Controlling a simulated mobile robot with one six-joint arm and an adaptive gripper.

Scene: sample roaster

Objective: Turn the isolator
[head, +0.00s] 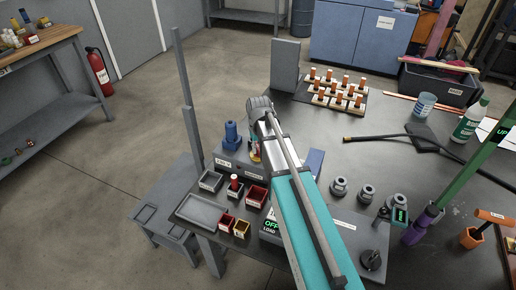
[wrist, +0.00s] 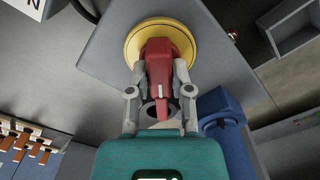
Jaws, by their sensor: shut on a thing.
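The isolator is a red handle (wrist: 160,72) on a round yellow plate (wrist: 135,45), set on a grey box face in the wrist view. My gripper (wrist: 162,90) has one finger on each side of the red handle and is shut on it. The handle's pointed end with a white mark points down the wrist picture. In the head view a bit of the yellow and red isolator (head: 255,152) shows beside my arm on the grey box (head: 232,167). My arm hides most of it and the gripper's fingertips there.
A blue cylinder (head: 232,133) stands on the box close to my gripper, and its blue body (wrist: 225,120) is right of the fingers in the wrist view. Small bins (head: 211,181) and a grey tray (head: 203,211) lie in front. Round grey pieces (head: 339,187) stand right of my arm.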

